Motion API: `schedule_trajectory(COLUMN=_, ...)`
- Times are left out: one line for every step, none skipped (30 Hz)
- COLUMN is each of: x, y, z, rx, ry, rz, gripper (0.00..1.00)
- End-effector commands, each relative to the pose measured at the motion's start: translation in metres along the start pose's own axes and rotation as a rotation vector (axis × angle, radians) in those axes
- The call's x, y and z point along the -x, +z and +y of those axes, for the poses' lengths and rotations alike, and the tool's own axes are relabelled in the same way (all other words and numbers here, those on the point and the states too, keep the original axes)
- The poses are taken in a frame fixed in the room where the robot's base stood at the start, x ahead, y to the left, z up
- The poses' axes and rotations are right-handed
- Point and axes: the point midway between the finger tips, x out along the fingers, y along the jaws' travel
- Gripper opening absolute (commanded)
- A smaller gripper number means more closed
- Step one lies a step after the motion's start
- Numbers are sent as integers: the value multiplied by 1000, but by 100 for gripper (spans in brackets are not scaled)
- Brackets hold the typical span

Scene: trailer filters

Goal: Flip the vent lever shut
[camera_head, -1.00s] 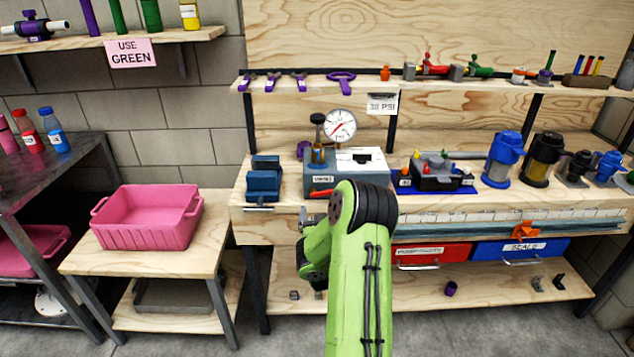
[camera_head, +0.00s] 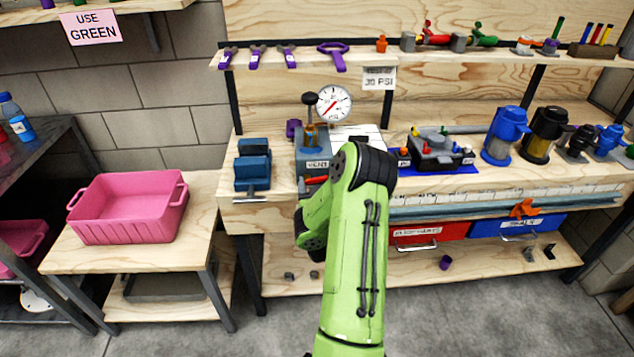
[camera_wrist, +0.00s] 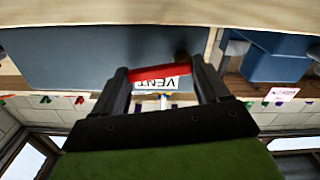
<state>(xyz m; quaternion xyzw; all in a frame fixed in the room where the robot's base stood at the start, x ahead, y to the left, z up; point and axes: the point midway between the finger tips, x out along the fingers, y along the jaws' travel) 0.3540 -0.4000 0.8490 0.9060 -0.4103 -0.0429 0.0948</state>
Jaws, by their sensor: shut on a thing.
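The red vent lever (camera_head: 316,180) shows at the front of the grey-blue gauge box (camera_head: 313,161) on the workbench, partly hidden behind my green arm. In the wrist view the red lever (camera_wrist: 160,73) lies crosswise between my two dark fingers, next to the VENT label (camera_wrist: 163,84). My gripper (camera_wrist: 163,76) is shut on the lever, with a finger at each end of it. In the head view my arm hides the gripper.
A pressure gauge (camera_head: 334,103) stands on the box. A blue vise (camera_head: 253,165) is left of it and a black device on a blue mat (camera_head: 437,152) is right. A pink bin (camera_head: 128,208) sits on the low side table. The floor in front is clear.

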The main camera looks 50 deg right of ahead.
Motion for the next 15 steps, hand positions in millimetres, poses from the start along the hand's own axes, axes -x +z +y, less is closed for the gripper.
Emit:
schedule_trajectory(x=0, y=0, z=0, rx=0, ry=0, rz=0, gripper=56)
schedule_trajectory(x=0, y=0, z=0, rx=0, ry=0, rz=0, gripper=51)
schedule_trajectory(x=0, y=0, z=0, rx=0, ry=0, rz=0, gripper=45)
schedule_trajectory(x=0, y=0, z=0, rx=0, ry=0, rz=0, gripper=44)
schedule_trajectory(x=0, y=0, z=0, rx=-2, ry=0, rz=0, gripper=44)
schedule_trajectory(x=0, y=0, z=0, rx=-11, ry=0, rz=0, gripper=44)
schedule_trajectory(x=0, y=1, z=0, rx=-26, ry=-1, rz=1, gripper=44)
schedule_trajectory(x=0, y=1, z=0, rx=-45, ry=-1, rz=1, gripper=44)
schedule_trajectory(x=0, y=2, z=-1, rx=-77, ry=-2, rz=1, gripper=44)
schedule_trajectory(x=0, y=3, z=-1, rx=-102, ry=-2, rz=1, gripper=44)
schedule_trajectory(x=0, y=4, z=-1, rx=-127, ry=-2, rz=1, gripper=44)
schedule_trajectory(x=0, y=4, z=0, rx=-159, ry=-2, rz=1, gripper=44)
schedule_trajectory(x=0, y=5, z=-1, rx=-181, ry=-2, rz=1, gripper=44)
schedule_trajectory(x=0, y=5, z=-1, rx=-196, ry=-2, rz=1, gripper=44)
schedule_trajectory(x=0, y=6, z=0, rx=-214, ry=-1, rz=1, gripper=44)
